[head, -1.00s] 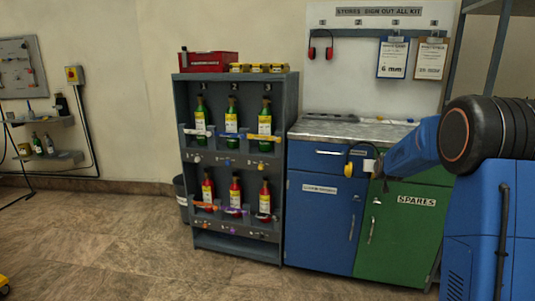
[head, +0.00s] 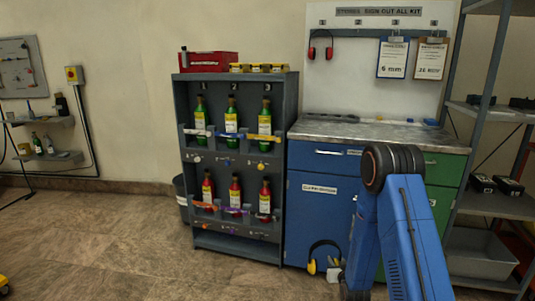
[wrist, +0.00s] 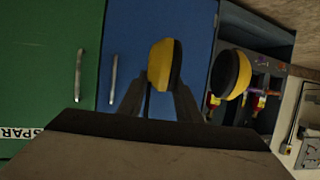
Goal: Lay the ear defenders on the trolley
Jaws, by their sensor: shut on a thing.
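The yellow and black ear defenders (head: 323,245) hang low in front of the blue cupboard, with a black headband and yellow cups. My gripper (head: 336,272) is shut on them near one cup. In the wrist view, one yellow cup (wrist: 164,65) is between the fingers of my gripper (wrist: 158,98), and the other cup (wrist: 231,74) sticks out to the right, apart from the fingers. My arm hides part of the cupboards. I cannot make out the trolley in either view.
The blue cupboard (head: 318,218) and its worktop (head: 350,130) stand close behind my arm. A grey bottle rack (head: 237,165) stands left of it. Red ear defenders (head: 321,48) hang on the board. Shelving (head: 496,203) is at the right. Open floor (head: 110,240) lies at the left.

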